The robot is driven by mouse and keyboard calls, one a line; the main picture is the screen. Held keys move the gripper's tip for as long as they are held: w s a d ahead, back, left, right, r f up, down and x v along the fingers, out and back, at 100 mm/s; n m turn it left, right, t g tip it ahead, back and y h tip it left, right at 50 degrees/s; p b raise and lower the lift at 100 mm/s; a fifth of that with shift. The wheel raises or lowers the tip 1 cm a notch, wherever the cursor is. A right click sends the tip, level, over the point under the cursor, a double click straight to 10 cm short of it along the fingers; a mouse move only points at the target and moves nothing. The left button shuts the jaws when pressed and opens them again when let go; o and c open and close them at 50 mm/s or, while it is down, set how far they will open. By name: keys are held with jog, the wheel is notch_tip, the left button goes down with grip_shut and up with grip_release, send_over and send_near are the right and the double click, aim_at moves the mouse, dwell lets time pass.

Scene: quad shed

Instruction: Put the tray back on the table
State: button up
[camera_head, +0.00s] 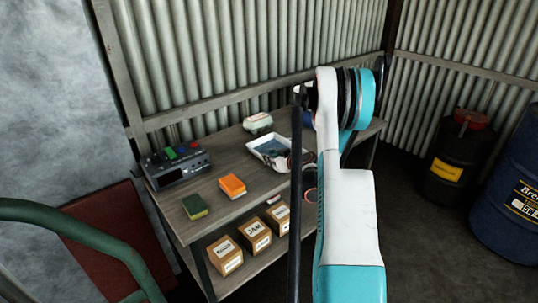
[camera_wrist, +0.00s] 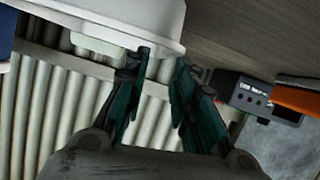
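The tray (camera_head: 266,148) is white with a bluish inside. In the head view it appears to rest on the wooden table (camera_head: 222,170), towards the back. My gripper (camera_head: 284,161) is at the tray's near right side, partly hidden behind my arm. In the wrist view the tray's white rim (camera_wrist: 110,20) fills the top, and my gripper (camera_wrist: 163,57) has its dark teal fingers apart at the tray's edge. The left fingertip overlaps the rim. I cannot tell whether either finger touches it.
A grey device (camera_head: 176,165) with coloured buttons, an orange sponge (camera_head: 232,185) and a green-yellow sponge (camera_head: 195,206) stand left on the table. A whitish container (camera_head: 257,122) is behind the tray. Small boxes (camera_head: 255,236) sit on the lower shelf. Barrels (camera_head: 460,155) stand right.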

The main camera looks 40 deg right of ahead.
jog(key=p+v, duration=0.1)
jog(key=v, duration=0.5)
jog(key=shift+s+r, duration=0.15)
jog(key=shift+s, duration=0.1)
